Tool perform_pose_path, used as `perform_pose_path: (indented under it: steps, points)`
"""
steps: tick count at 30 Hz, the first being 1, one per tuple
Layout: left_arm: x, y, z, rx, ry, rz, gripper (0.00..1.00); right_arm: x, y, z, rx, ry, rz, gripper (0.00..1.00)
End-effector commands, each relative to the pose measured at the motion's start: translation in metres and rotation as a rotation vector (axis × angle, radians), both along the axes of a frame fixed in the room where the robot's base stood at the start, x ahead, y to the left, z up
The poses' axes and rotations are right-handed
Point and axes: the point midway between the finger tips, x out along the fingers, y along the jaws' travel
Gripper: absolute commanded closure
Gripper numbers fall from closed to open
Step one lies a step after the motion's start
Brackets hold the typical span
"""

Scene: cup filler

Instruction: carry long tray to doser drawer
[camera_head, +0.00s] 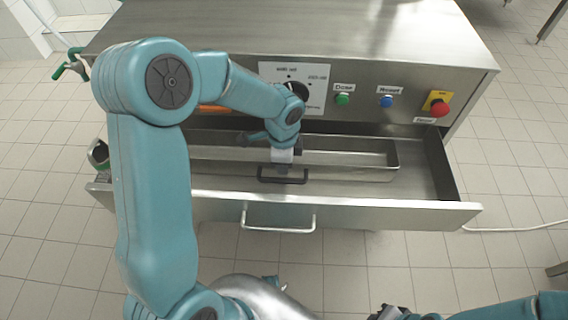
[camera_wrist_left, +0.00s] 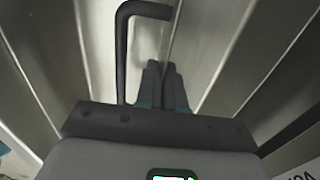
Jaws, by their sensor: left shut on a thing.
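The long tray (camera_head: 345,158) is a shallow steel trough. In the head view it lies lengthwise inside the open doser drawer (camera_head: 400,214), with bare drawer floor at its right. My left gripper (camera_head: 283,170) reaches down over the tray's front side and is shut on its dark handle (camera_head: 268,179). In the left wrist view the fingertips (camera_wrist_left: 163,70) are close together beside the bent dark handle (camera_wrist_left: 124,55); the exact contact is hidden. My right gripper (camera_head: 392,313) shows only partly at the bottom edge, away from the drawer; its jaws are unclear.
The machine front above the drawer carries a dial (camera_head: 298,91), a green button (camera_head: 342,99), a blue button (camera_head: 386,101) and a red stop button (camera_head: 439,108). The drawer has a bar handle (camera_head: 278,228). A green-handled valve (camera_head: 72,66) sticks out at the left. The tiled floor in front is clear.

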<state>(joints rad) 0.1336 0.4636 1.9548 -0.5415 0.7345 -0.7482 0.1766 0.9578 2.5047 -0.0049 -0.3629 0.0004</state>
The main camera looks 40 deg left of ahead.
Motion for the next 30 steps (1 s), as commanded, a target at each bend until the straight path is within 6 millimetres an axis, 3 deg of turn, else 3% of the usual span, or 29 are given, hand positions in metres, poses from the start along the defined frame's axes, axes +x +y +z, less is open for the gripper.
perform_pose_path:
  steps: [10, 13, 23, 26, 30]
  points:
    - [0.002, 0.003, -0.002, 0.001, -0.003, -0.001, 1.0, 0.0, 0.0, -0.002, 0.0, -0.001, 0.001, 1.0]
    - [0.002, 0.003, -0.002, 0.0, 0.0, -0.001, 0.67, 0.0, 0.0, -0.001, 0.0, -0.001, 0.001, 1.0]
    - [0.003, 0.003, 0.002, 0.001, -0.001, -0.001, 0.67, 0.0, 0.0, 0.002, 0.0, 0.0, 0.001, 1.0]
    - [0.003, 0.003, 0.014, 0.002, -0.005, 0.0, 0.67, 0.0, 0.0, 0.005, 0.0, -0.001, 0.001, 1.0]
    - [0.003, 0.002, 0.045, 0.001, -0.008, -0.001, 0.67, 0.0, 0.0, 0.013, 0.0, 0.0, 0.001, 1.0]
